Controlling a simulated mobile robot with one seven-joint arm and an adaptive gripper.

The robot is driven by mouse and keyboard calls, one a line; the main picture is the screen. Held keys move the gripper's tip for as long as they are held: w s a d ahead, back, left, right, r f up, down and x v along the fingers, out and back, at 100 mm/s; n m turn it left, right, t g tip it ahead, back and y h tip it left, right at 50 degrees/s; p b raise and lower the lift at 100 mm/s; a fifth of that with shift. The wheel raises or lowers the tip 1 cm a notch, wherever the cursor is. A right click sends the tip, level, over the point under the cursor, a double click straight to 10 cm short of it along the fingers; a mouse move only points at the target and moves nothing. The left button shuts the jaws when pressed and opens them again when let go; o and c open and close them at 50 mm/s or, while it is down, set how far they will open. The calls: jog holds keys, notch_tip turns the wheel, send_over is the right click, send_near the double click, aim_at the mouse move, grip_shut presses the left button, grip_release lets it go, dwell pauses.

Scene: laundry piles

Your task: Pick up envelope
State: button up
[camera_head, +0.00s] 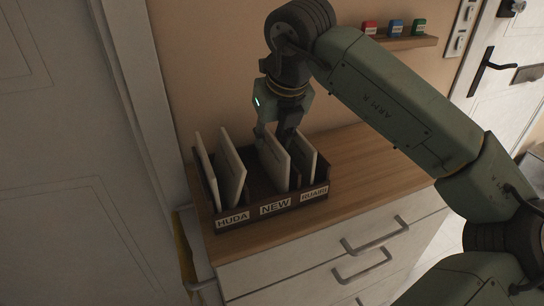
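A third envelope (273,163) leans right of the middle, and a fourth (304,158) is at the right. My gripper (276,134) points down at the top of the third envelope, with its fingers around that top edge. The fingertips are partly hidden, so I cannot tell whether they grip it.
The sorter (275,207) stands on a wooden-topped drawer cabinet (365,170) against the wall. The cabinet top to its right is clear. A small wall shelf (412,43) holds red, blue and green blocks. White doors flank the cabinet.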

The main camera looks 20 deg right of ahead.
jog(key=shift+f, duration=0.15)
jog(key=shift+c, duration=0.2)
grip_shut()
dwell(0.3)
